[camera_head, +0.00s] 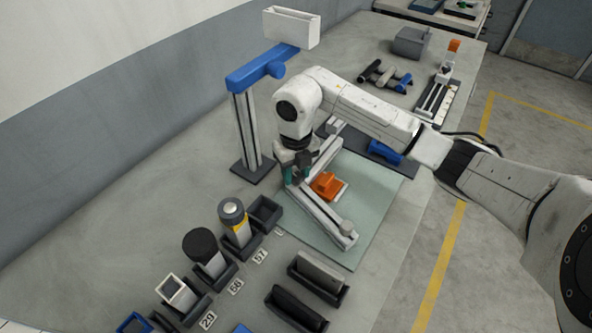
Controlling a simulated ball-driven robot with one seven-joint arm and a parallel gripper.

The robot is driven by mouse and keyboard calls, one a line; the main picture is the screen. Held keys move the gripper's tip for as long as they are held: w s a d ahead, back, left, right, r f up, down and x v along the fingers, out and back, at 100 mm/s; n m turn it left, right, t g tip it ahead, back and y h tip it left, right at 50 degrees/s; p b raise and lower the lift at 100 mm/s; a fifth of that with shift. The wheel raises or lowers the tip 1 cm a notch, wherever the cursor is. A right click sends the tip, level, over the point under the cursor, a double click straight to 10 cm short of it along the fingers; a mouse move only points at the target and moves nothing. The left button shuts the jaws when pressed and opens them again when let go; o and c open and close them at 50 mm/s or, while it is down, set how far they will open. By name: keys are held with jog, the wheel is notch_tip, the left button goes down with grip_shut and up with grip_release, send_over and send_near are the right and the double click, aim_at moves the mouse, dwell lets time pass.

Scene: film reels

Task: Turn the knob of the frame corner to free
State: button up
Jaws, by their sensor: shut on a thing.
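The frame corner (323,217) is two pale metal profile bars that meet at an angle on a light green mat (378,192). I cannot read the knob's setting. An orange block (326,184) on a pale plate sits between the bars. A small round grey cap (347,228) is at the near end of the long bar.
A blue-topped stand (246,130) rises close to the left of my arm. Dark holders with cylinders (233,220) and numbered labels stand front left. Dark slotted blocks (318,272) lie in front of the mat. A blue part (384,151) lies behind it. The mat's right side is clear.

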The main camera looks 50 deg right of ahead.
jog(key=c, duration=0.3)
